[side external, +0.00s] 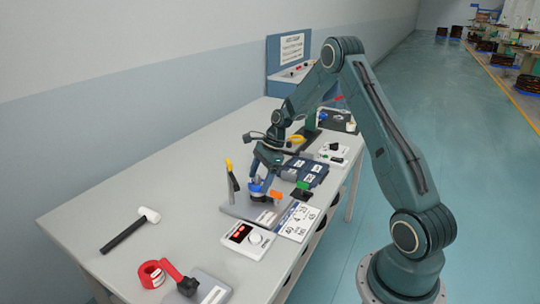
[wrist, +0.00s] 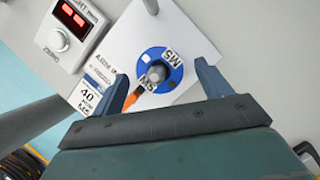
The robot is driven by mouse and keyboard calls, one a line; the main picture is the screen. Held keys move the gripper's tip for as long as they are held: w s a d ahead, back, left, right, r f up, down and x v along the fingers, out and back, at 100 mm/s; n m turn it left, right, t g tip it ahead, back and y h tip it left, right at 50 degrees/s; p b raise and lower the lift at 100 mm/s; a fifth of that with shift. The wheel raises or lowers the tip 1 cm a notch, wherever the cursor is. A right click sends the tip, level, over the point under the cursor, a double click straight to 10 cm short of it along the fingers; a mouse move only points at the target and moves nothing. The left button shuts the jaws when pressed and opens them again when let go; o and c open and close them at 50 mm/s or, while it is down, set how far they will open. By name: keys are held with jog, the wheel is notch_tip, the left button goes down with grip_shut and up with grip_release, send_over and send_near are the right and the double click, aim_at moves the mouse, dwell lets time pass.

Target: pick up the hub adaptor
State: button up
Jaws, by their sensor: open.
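In the wrist view my gripper (wrist: 161,84) is open, one finger on each side of the disc, with nothing held. An orange pointed piece (wrist: 133,97) lies against the disc's lower left edge. The gap between fingertips and disc is hard to judge.
A yellow-topped upright post (side external: 231,174) stands close left of my gripper. A box with a red display (side external: 246,238) and a white label card (side external: 298,221) lie in front.

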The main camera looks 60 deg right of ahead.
jog(key=shift+f, duration=0.15)
dwell(0.3)
jog(key=c, duration=1.1)
jog(key=shift+o, duration=0.2)
notch_tip(320, 180, up, 20)
dwell(0.5)
